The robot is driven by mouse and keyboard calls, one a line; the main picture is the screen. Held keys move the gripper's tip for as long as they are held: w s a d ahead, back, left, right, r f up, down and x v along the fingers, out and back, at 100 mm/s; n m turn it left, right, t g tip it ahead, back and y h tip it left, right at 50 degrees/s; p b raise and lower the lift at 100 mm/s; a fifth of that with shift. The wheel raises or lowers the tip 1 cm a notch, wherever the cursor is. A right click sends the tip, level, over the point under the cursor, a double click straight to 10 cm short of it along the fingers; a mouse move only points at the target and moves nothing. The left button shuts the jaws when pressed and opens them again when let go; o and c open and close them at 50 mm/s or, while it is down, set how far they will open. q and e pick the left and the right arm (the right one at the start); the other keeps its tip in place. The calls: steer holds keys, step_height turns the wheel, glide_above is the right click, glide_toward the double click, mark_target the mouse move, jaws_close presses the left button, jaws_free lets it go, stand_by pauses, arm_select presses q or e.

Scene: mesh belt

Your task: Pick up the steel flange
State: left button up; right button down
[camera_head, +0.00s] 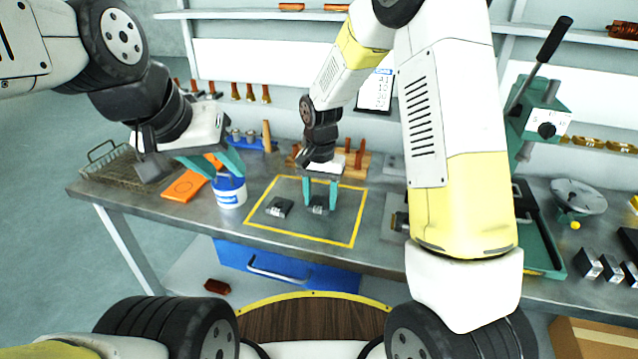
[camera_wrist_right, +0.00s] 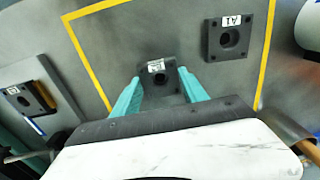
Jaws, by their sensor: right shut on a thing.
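A dark square steel flange (camera_head: 318,207) with a central hole and a white label is inside the yellow outline on the bench. My right gripper (camera_head: 321,203) points down with its teal fingers shut on this flange; the right wrist view shows the flange (camera_wrist_right: 158,82) between the fingers. It looks to be at bench level; I cannot tell whether it touches. A second, similar flange labelled A1 (camera_wrist_right: 229,38) lies apart inside the outline; the head view shows it to the left (camera_head: 279,207). My left gripper (camera_head: 228,174) is open and empty above a white and blue tub.
The tub (camera_head: 230,198) stands left of the outline, beside an orange item (camera_head: 183,186) and a wire basket (camera_head: 112,165). A wooden block with tools (camera_head: 359,163) is behind. Another square part (camera_wrist_right: 30,98) lies on a plate outside the outline. A green press (camera_head: 540,118) stands at right.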

steer(key=shift+f, duration=0.15)
steer(key=c, duration=0.6)
jaws_free()
